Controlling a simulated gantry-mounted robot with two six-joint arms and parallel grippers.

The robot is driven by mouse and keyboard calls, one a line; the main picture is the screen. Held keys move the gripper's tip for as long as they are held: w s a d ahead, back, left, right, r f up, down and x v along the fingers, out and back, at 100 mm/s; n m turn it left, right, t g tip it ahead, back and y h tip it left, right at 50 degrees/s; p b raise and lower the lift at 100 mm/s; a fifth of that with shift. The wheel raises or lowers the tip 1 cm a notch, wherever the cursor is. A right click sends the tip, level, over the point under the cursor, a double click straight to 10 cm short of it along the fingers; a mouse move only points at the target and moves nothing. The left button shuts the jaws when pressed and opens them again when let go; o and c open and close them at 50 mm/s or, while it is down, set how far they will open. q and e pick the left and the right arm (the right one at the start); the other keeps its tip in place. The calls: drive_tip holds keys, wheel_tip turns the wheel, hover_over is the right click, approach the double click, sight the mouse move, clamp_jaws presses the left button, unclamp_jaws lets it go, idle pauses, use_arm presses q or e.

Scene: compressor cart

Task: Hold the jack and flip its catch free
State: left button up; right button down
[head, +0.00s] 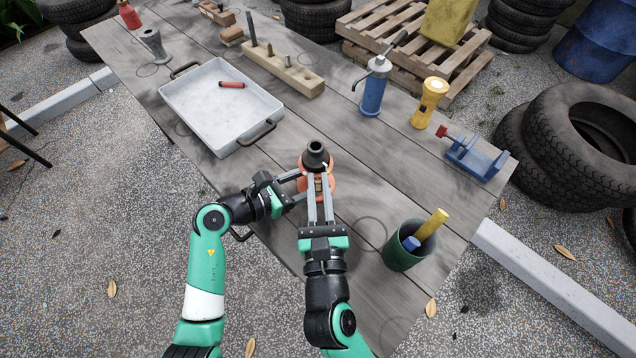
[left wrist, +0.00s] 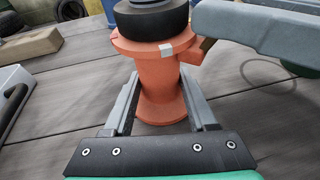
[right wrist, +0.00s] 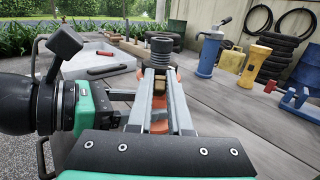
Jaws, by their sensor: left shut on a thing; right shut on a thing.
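The jack (head: 315,154) stands upright on the wooden table, with an orange flanged body and a black ribbed top. My left gripper (head: 298,184) is shut around the jack's orange body (left wrist: 160,88) from the left, one finger on each side in the left wrist view. My right gripper (head: 319,179) reaches in from the near side, just below the black top. It is shut on the catch, a small brownish piece (left wrist: 206,44) at the side of the upper flange. The right fingers mostly hide the catch, so its exact angle cannot be told.
A grey tray (head: 196,125) holding a red tool lies left of the jack. A green cup (head: 398,262) with yellow and blue handles stands at the near right. A wooden block (head: 283,70), blue pump (head: 374,92), yellow torch (head: 429,103) and blue vise (head: 476,160) are farther off.

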drive_tip(key=shift+s+f+t, duration=0.15)
drive_tip(key=shift+t, duration=0.45)
drive_tip(key=c, duration=0.8)
unclamp_jaws()
drive_tip(key=shift+c, duration=0.2)
drive_tip(key=s, duration=0.4)
drive_tip(key=s+f, duration=0.1)
drive_tip(key=s, duration=0.7)
drive_tip(key=shift+d+f, duration=0.35)
